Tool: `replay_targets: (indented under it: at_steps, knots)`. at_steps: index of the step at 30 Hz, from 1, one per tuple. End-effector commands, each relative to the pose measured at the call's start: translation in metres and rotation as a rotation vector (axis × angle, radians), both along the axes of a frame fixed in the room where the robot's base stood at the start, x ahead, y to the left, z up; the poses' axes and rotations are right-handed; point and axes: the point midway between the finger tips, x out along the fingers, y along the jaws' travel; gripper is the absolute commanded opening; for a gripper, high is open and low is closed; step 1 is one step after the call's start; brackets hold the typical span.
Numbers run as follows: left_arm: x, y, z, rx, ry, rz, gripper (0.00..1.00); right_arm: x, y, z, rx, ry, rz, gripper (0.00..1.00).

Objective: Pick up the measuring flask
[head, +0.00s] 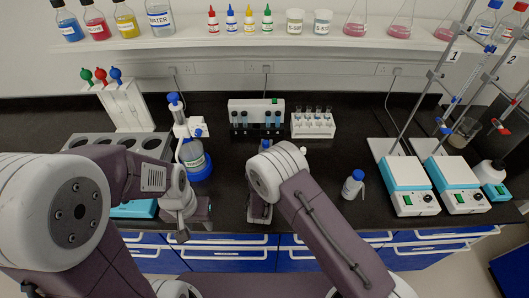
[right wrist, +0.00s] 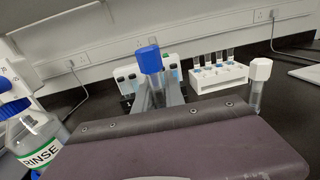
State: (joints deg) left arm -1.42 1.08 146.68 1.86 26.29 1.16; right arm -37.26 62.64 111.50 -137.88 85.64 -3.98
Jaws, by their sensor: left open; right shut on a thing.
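A narrow clear neck with a blue stopper (right wrist: 150,60), apparently the measuring flask, stands between the grey fingers of my right gripper (right wrist: 158,97) in the right wrist view. That gripper is shut on it. The flask's body is hidden by my purple gripper housing. In the head view its blue stopper (head: 265,145) shows just behind my right arm; the fingertips are hidden there. My left gripper (head: 193,226) is open and empty near the table's front edge, in front of the rinse bottle.
A rinse bottle (head: 193,155) stands left of the flask; a white-stoppered vessel (right wrist: 258,82) is close on its right. A dark-vial box (head: 257,113) and tube rack (head: 313,123) stand behind. A small blue-capped bottle (head: 353,184) and hotplate stirrers (head: 408,187) are right.

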Motion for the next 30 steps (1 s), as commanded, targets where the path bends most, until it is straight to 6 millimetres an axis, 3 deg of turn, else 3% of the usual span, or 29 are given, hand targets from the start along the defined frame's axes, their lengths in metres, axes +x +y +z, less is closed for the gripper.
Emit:
replay_targets:
  at_steps: [18, 30]
  knots:
    - [0.0, 0.0, -0.013, 0.0, 0.0, 0.0, 0.41, -0.052, -0.087, 0.06, 0.001, -0.001, -0.003, 0.0]
    - [0.0, 0.0, -0.013, 0.0, 0.0, 0.0, 0.41, -0.057, -0.094, 0.066, 0.001, -0.002, 0.0, 0.0]
